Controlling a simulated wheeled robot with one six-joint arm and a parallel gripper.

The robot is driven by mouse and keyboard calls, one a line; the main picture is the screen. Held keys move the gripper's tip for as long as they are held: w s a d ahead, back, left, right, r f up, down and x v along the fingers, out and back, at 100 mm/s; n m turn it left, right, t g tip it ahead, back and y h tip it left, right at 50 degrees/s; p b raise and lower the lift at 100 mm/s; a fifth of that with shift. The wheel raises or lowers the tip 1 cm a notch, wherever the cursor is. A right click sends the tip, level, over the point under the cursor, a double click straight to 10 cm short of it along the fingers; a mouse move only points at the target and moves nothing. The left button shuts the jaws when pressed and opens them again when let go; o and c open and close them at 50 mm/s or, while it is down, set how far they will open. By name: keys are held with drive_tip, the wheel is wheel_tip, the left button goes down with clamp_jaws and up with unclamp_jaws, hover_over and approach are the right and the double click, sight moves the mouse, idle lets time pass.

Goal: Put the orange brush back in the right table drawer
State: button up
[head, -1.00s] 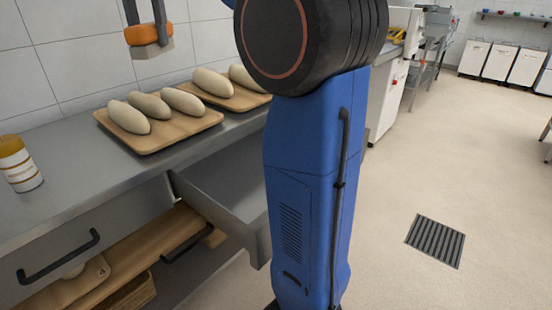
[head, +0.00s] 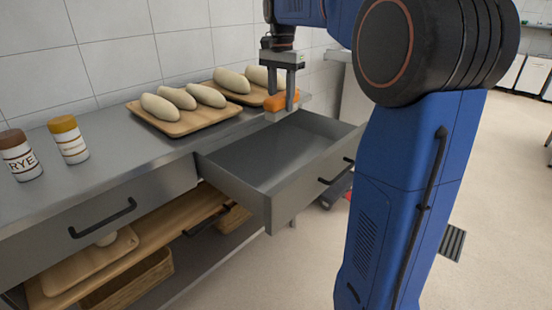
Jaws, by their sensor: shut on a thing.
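My gripper (head: 281,98) is shut on the orange brush (head: 282,101), whose pale bristles point down. It holds the brush upright near the back edge of the right table drawer (head: 285,155), beside the rear bread board. The right drawer is pulled open and its visible inside is empty. Whether the brush is directly over the drawer or over the tabletop behind it, I cannot tell exactly.
Two boards (head: 185,126) with pale loaves stand on the steel table (head: 110,150). Two jars (head: 68,140) stand at the left. The left drawer (head: 95,215) is shut. A shelf below holds boards and a wicker basket (head: 130,282).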

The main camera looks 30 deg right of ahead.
drive_tip(key=m, duration=0.1)
hover_over(291, 165)
wheel_tip(291, 165, down, 9)
drive_tip(key=f, duration=0.6)
drive_tip(key=shift+s+f, duration=0.1)
drive_tip(key=shift+s, duration=0.1)
drive_tip(key=shift+f, duration=2.2)
drive_tip(key=shift+f, duration=0.1)
drive_tip(key=o, duration=1.1)
wheel_tip(291, 165, up, 12)
